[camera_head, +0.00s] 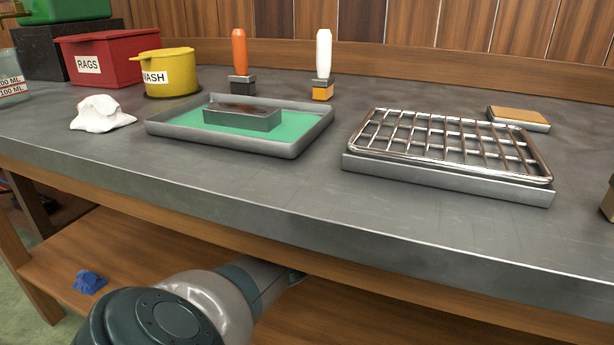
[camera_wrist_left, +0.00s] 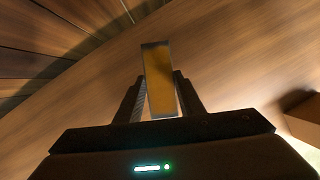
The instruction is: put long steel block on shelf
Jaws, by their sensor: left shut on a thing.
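My left gripper (camera_wrist_left: 161,100) is shut on a long narrow block, the long steel block (camera_wrist_left: 159,78), in the left wrist view. The block has an amber-brown face and thin grey edges, and it sticks out past the fingertips. A brown wooden surface fills the view behind it; I cannot tell whether the block touches it. In the head view my left arm reaches under the bench top, above the wooden lower shelf (camera_head: 385,305), and the gripper and block are hidden there. My right gripper is not in view.
On the metal bench (camera_head: 250,190) stand a tray (camera_head: 312,137) with a grey block (camera_head: 243,118) on green, a wire rack (camera_head: 450,145), a small amber-topped block (camera_head: 518,118), two upright handled tools, and a white cloth (camera_head: 100,114). A blue object (camera_head: 89,282) lies on the shelf.

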